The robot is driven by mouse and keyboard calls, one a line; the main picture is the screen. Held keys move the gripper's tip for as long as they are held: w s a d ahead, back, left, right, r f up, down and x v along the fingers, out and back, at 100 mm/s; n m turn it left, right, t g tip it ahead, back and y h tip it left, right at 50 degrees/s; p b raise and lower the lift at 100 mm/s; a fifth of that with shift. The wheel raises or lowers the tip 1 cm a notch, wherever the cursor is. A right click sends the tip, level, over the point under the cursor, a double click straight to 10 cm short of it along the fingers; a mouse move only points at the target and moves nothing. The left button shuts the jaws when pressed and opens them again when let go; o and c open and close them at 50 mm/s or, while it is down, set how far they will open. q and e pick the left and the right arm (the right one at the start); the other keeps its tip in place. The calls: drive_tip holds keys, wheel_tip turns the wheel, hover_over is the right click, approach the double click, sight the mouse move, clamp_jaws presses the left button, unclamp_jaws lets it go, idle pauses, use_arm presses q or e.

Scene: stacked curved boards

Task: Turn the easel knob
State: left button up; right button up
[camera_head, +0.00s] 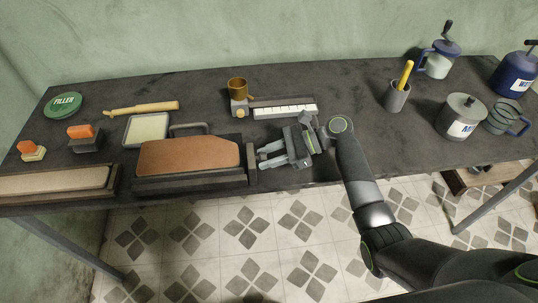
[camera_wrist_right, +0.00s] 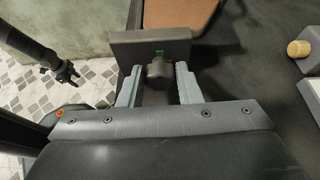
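The easel (camera_head: 190,181) is a dark stand bearing a reddish-brown board (camera_head: 190,155) near the table's front edge. An upright grey plate (camera_head: 251,150) closes its right end; this plate also shows in the right wrist view (camera_wrist_right: 125,49), with a small green mark. The dark knob (camera_wrist_right: 158,68) sticks out from the plate; it is hidden in the head view. My right gripper (camera_head: 264,157) points left at the plate. Its fingers are open, one on each side of the knob, with visible gaps. My left gripper (camera_wrist_right: 67,73) appears small at the wrist view's left, over the floor.
A brass cup (camera_head: 237,88) and a white-marked strip (camera_head: 284,111) lie behind my right gripper. A grey pot with a yellow stick (camera_head: 397,97) and a lidded canister (camera_head: 461,117) stand right. A second board stand (camera_head: 55,181) is at front left.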

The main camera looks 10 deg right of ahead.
drive_tip(key=c, duration=0.5)
drive_tip(key=shift+r+n+t+p, duration=0.1)
drive_tip(key=shift+n+t+p, duration=0.25)
drive_tip(key=shift+p, duration=0.3)
drive_tip(key=shift+s+n+t+p, duration=0.1)
drive_tip(key=shift+n+t+p, duration=0.15)
drive_tip(key=shift+n+p, duration=0.2)
drive_tip(key=shift+s+n+t, duration=0.1)
drive_tip(key=shift+n+t, duration=0.4)
drive_tip(key=shift+n, duration=0.3)
drive_tip(key=shift+f+n+t, duration=0.2)
drive_tip(key=shift+n+t, duration=0.3)
drive_tip(key=shift+n, duration=0.2)
